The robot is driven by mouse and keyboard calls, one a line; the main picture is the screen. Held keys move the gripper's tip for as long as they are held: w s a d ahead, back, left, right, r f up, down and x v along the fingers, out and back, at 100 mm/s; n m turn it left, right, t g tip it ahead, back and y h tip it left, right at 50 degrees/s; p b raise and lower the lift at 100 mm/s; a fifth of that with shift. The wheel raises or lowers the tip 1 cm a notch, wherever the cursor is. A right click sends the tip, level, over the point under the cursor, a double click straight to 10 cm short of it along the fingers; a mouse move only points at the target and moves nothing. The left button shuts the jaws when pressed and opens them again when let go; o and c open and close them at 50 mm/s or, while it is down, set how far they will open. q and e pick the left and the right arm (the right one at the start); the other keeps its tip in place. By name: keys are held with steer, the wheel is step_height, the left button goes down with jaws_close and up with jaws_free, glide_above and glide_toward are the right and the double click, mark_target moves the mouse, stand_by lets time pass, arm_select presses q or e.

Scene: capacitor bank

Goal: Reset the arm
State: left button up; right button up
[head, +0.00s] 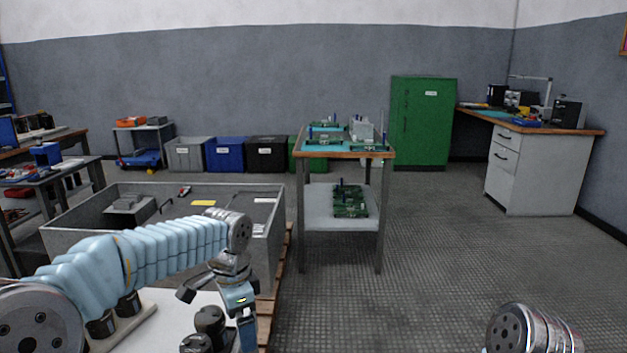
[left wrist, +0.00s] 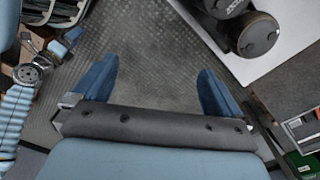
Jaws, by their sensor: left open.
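My left arm in its light blue sleeve comes in from the left in the head view. Its gripper (head: 218,314) points down beside several black cylinders (head: 210,320) on a white surface (head: 170,300). In the left wrist view the two blue fingers of the left gripper (left wrist: 155,72) stand wide apart with only grey floor between them. The black cylinders (left wrist: 256,36) lie beyond the fingers at top right, apart from them. At the left edge of that view is what looks like my right gripper (left wrist: 62,46), small and unclear. In the head view only a metallic joint of my right arm shows, at bottom right.
A large grey bin (head: 85,215) stands behind my left arm. A two-level cart (head: 312,215) with green circuit boards stands in the centre. A green cabinet (head: 421,125) and a desk (head: 540,165) are farther right. The floor (head: 440,260) between cart and desk is clear.

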arm_select(q)
steer(key=s+d+f+n+h+p, duration=0.2)
steer(key=s+f+n+p, duration=0.1)
steer(key=f, duration=0.7)
steer(key=s+d+f+n+h+p, duration=0.1)
steer(key=s+d+f+n+p, duration=0.1)
steer(key=f, duration=0.8)
steer(key=s+f+n+p, duration=0.2)
steer(key=s+f+n, duration=0.2)
steer(key=s, duration=0.3)
steer(key=s+f+n+h+p, duration=0.1)
steer(key=s+f+n, duration=0.3)
steer(key=s, duration=0.4)
steer(key=shift+s+a+f+n+p, duration=0.25)
steer(key=shift+n+p, duration=0.15)
steer(key=shift+p, duration=0.1)
